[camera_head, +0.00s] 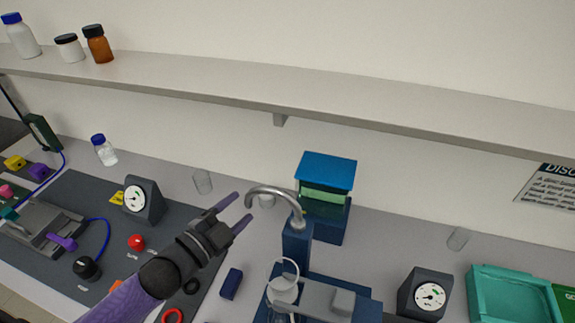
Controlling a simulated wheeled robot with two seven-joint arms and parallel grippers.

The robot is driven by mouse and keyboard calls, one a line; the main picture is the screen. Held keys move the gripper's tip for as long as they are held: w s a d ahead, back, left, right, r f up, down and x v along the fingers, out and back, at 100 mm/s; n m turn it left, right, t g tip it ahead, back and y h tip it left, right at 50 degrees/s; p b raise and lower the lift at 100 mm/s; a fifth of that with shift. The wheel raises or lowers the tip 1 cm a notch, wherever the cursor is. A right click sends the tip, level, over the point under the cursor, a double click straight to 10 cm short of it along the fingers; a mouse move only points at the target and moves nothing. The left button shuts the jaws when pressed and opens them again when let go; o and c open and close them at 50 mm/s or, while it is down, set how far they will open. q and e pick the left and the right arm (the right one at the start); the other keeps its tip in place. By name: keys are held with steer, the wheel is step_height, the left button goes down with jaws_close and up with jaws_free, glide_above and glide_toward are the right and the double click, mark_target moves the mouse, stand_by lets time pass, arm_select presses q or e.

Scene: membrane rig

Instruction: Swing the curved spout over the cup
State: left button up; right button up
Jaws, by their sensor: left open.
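The curved spout (274,190) is a grey metal tube that arches left from the top of a blue post (296,247). Its free end points down at the left. My left gripper (240,209) is open, its two purple fingers reaching toward that free end. The fingertips show right beside the spout's end; I cannot tell whether they touch it. A small clear cup (202,181) stands on the bench to the left, behind the gripper. Another small pale vessel (267,201) shows partly behind the spout. Which one is the task's cup is unclear. My right gripper is out of view.
A blue-topped box (325,172) stands behind the post. A glass flask (283,289) is in front of it. Dial gauges stand left (141,200) and right (427,296). A teal tray (512,292) lies far right. A shelf (300,97) runs overhead.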

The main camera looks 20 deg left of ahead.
mark_target(256, 193)
arm_select(q)
steer(key=shift+w+r, duration=0.15)
steer(key=shift+w, duration=0.3)
steer(key=x, duration=0.2)
steer(key=shift+w+d+r, duration=0.1)
steer(key=shift+w+r, duration=0.05)
steer(key=shift+w, duration=0.1)
steer(key=x, duration=0.4)
steer(key=shift+w+d, duration=0.15)
steer(key=shift+w, duration=0.2)
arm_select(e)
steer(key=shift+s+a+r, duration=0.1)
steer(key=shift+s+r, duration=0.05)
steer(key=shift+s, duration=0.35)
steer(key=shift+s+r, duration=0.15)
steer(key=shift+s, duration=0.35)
arm_select(q)
steer(key=shift+d, duration=0.1)
jaws_close()
